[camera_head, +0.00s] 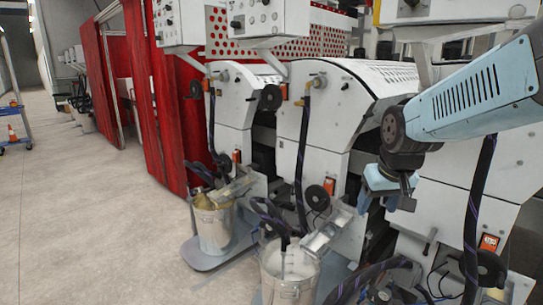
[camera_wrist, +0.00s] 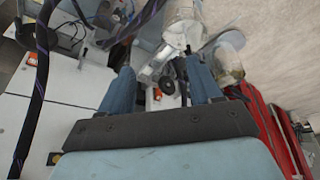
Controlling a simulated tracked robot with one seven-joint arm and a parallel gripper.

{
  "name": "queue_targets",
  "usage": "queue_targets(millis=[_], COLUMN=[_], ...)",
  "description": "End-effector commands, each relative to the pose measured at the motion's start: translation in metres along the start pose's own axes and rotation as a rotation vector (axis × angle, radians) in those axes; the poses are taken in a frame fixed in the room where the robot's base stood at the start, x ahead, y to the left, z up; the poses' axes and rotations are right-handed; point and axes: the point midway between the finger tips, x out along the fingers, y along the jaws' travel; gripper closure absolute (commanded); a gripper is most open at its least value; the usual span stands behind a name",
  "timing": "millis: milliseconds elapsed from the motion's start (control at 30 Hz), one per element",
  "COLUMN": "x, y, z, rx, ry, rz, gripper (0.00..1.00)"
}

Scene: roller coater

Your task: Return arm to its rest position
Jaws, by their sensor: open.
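My arm (camera_head: 470,95) is light blue and reaches in from the right edge of the head view. My gripper (camera_head: 385,203) hangs from its dark wrist joint, in front of the white coater machine. In the wrist view my gripper (camera_wrist: 160,82) shows two blue fingers spread apart, with nothing between them. Behind the gap lie machine parts and a black knob (camera_wrist: 167,85). The gripper appears apart from the machine, though the exact distance is hard to tell.
A metal bucket (camera_head: 289,280) stands at the bottom centre, and another bucket (camera_head: 212,228) stands on a grey base to its left. Black hoses (camera_head: 478,200) hang near my arm. Red panels (camera_head: 157,90) stand behind. The floor (camera_head: 80,220) at left is clear.

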Motion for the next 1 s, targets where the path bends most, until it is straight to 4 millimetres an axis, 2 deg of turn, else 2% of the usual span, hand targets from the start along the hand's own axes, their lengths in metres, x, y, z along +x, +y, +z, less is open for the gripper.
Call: queue_targets(millis=[33,200,433,600,867,1000], x=[-0.012,-0.047,-0.080,-0.091,-0.093,-0.093], y=[-0.001,-0.002,-0.005,-0.006,-0.006,-0.006], z=[0.007,0.032,0.065,0.079,0.082,0.082], rx=[0.005,0.026,0.049,0.059,0.061,0.061], ry=[0.016,0.052,0.090,0.102,0.104,0.104], rz=[0.000,-0.001,-0.003,-0.005,-0.005,-0.005], gripper=[0.36,0.36,0.36,0.36,0.36,0.49])
